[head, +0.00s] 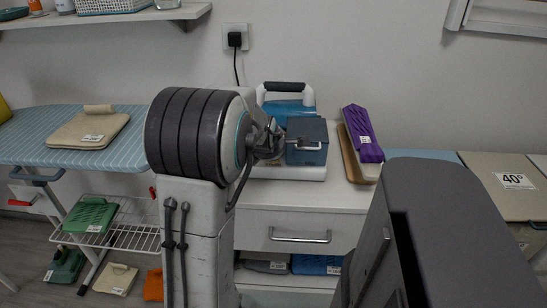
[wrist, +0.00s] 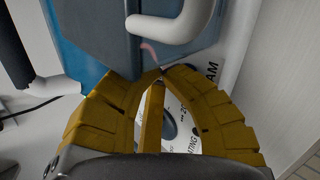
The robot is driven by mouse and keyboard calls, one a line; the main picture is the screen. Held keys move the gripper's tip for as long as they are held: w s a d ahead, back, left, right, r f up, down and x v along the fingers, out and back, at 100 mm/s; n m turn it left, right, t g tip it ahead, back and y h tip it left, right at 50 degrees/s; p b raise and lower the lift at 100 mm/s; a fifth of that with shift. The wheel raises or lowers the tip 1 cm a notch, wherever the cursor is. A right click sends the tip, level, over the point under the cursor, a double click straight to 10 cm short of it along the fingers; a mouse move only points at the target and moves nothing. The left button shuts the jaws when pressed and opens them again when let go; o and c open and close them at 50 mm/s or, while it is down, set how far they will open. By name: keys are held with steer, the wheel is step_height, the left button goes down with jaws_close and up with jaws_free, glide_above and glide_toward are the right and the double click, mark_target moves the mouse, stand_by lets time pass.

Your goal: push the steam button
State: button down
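The steam station stands on a white cabinet in the head view, with a white base (head: 290,173) and a blue body (head: 306,142) with a light handle. In the wrist view its white panel (wrist: 205,112) carries partly hidden lettering, including "AM". A dark round control (wrist: 168,124) shows between my fingers. I cannot make out which part is the steam button. My gripper (wrist: 160,75) has brown-yellow fingers whose tips meet in front of the panel, with nothing seen between them. I cannot tell if they touch it.
A purple folded cloth (head: 363,134) on a board stands right of the station. An ironing board (head: 60,132) with a beige folded cloth is at the left, a beige bin (head: 508,183) marked 40° at the right. A wall socket (head: 235,38) is behind.

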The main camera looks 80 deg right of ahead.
stand_by(0.5)
steer(key=shift+w+r, duration=0.1)
steer(key=shift+r, duration=0.35)
steer(key=shift+r+p, duration=2.15)
steer(key=shift+r, duration=0.8)
